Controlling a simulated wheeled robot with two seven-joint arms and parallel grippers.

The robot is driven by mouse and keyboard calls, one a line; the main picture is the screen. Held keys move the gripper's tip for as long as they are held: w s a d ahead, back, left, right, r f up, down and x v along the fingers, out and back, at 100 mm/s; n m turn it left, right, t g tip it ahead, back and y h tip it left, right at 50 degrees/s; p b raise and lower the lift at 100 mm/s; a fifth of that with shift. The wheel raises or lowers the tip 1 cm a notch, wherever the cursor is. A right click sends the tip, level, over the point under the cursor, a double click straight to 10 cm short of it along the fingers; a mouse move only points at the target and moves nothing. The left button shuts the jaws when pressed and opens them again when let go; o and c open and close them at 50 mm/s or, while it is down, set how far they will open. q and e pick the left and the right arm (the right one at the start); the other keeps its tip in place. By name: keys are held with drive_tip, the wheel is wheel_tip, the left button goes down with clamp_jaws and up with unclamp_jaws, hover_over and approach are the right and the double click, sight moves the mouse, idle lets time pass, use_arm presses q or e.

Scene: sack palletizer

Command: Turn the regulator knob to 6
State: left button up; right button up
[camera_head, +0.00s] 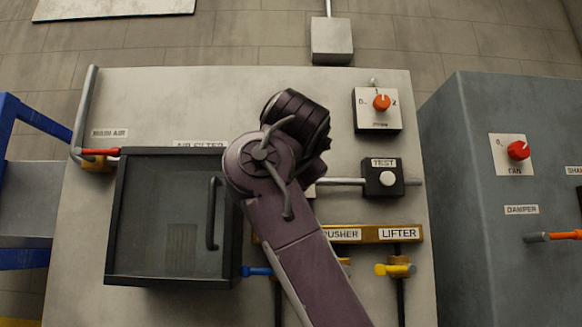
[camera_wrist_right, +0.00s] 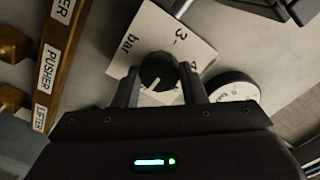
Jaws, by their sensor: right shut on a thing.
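The regulator knob (camera_wrist_right: 158,68) is black and round, with a white pointer mark, on a white dial plate (camera_wrist_right: 150,30) in the right wrist view. The plate reads "bar", and the digits 3 and 4 show; the 6 cannot be made out. My right gripper (camera_wrist_right: 160,80) has one finger on each side of the knob and is shut on it. In the head view my right arm and wrist cover the knob and the fingers. My left gripper is not in view.
A round white gauge (camera_wrist_right: 234,88) sits close beside the right finger. In the head view, the air filter box (camera_head: 165,215) with its handle is left of my arm.

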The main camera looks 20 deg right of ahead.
drive_tip(key=o, duration=1)
drive_tip(key=shift+w, duration=0.1)
drive_tip(key=b+v, duration=0.5)
drive_tip(key=v, duration=0.2)
drive_tip(key=shift+s+a, duration=0.1)
drive_tip(key=shift+s, duration=0.3)
